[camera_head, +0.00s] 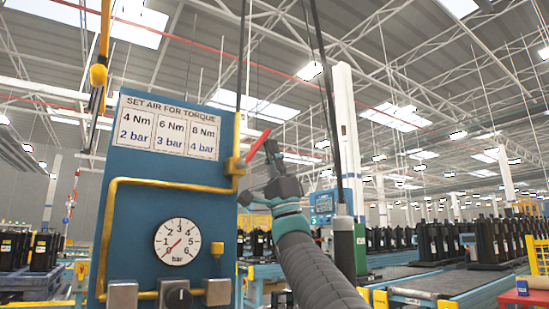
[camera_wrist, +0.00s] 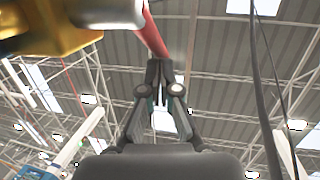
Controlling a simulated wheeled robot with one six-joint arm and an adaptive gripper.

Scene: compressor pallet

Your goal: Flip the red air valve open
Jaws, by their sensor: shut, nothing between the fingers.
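The red valve handle (camera_head: 257,143) slants up to the right from its brass-yellow valve body (camera_head: 236,166) on the right edge of the blue panel (camera_head: 133,232). In the wrist view the red handle (camera_wrist: 152,32) comes down from the top, with the blurred yellow valve body (camera_wrist: 50,30) at upper left. My gripper (camera_head: 271,148) is shut and empty, its tips just right of the handle. In the wrist view my gripper (camera_wrist: 159,66) has its tips at the handle's end. I cannot tell whether they touch it.
A yellow pipe (camera_head: 150,182) runs from the valve around the panel. The round gauge (camera_head: 177,242) has its needle at the low end, near 0. A black knob (camera_head: 178,298) sits below. A dark hanging cable (camera_head: 325,90) and a white post (camera_head: 347,130) stand right of my arm.

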